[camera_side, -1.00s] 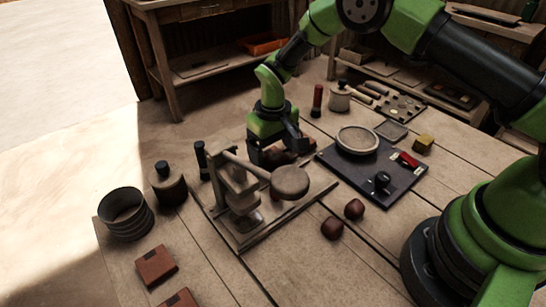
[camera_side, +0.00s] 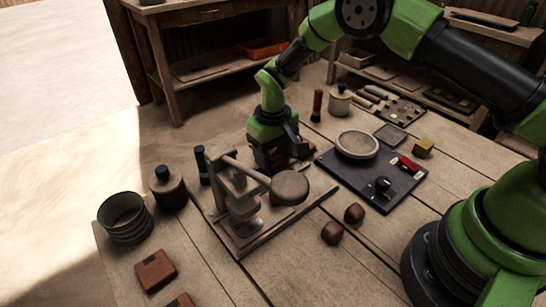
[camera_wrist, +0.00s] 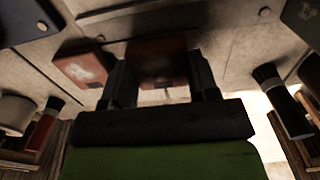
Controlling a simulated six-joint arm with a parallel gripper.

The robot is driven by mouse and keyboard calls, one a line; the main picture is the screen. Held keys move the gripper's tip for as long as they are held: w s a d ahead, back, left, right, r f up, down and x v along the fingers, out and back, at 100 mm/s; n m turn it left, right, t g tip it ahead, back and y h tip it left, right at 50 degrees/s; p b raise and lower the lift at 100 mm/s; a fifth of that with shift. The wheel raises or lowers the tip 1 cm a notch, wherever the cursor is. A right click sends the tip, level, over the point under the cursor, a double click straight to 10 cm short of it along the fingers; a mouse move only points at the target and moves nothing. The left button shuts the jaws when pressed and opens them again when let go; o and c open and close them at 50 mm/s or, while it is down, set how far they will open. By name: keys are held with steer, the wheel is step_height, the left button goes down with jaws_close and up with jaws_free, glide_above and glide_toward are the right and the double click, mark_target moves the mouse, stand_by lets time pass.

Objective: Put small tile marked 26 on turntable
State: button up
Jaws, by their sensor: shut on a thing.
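My gripper (camera_side: 272,156) is behind the lever press in the side view. In the wrist view its dark fingers (camera_wrist: 162,82) are shut on a reddish-brown tile (camera_wrist: 158,58). No number can be read on this tile, so I cannot tell whether it is the one marked 26. A second reddish tile (camera_wrist: 82,68) lies just left of the fingers in the wrist view. The turntable (camera_side: 357,146), a round pale disc with a raised rim, stands empty on a dark board, to the right of my gripper in the side view.
The lever press (camera_side: 240,205) stands close in front of my gripper, its round head (camera_side: 290,187) reaching right. The dark board (camera_side: 402,188) carries a black knob and a red piece. A dark bottle (camera_side: 201,165) stands left.

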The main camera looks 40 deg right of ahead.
step_height(320, 180, up, 9)
steer(key=shift+f, duration=0.2)
steer(key=s+d+r, duration=0.2)
steer(key=s+d, duration=0.1)
steer(key=d, duration=0.7)
glide_toward(357, 143)
step_height(357, 143, down, 3)
steer(key=shift+r, duration=0.15)
steer(key=shift+f, duration=2.2)
